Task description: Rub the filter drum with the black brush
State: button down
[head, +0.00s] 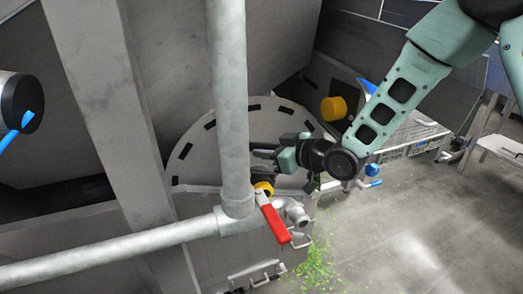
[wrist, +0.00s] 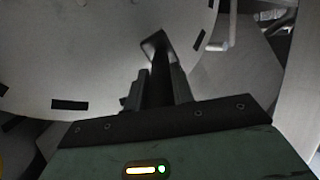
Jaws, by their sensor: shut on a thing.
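The filter drum (head: 205,140) is a large round grey face with black slots around its edge, behind a vertical pipe in the head view. It fills the upper left of the wrist view (wrist: 85,50). My gripper (head: 262,153) is in front of the drum's right part, just right of the pipe. In the wrist view my gripper (wrist: 158,88) is shut on a dark, narrow thing, which I take as the black brush (wrist: 159,72). Its far end overlaps the drum face near the slotted edge. I cannot tell whether it touches. The head view barely shows the brush.
A vertical grey pipe (head: 231,90) stands close left of my gripper and joins a horizontal pipe (head: 120,247). A red valve lever (head: 273,222) is below. A yellow cylinder (head: 333,108) is above right. Green scraps (head: 316,265) lie on the floor. Floor at right is open.

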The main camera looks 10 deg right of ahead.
jog(key=shift+w+d+r, duration=0.1)
jog(key=shift+w+d, duration=0.15)
jog(key=shift+w+d+r, duration=0.1)
jog(key=shift+w+d, duration=0.05)
jog(key=shift+d, duration=1.05)
jog(key=shift+p, duration=0.3)
jog(key=shift+w+d, duration=0.55)
jog(key=shift+d, duration=0.35)
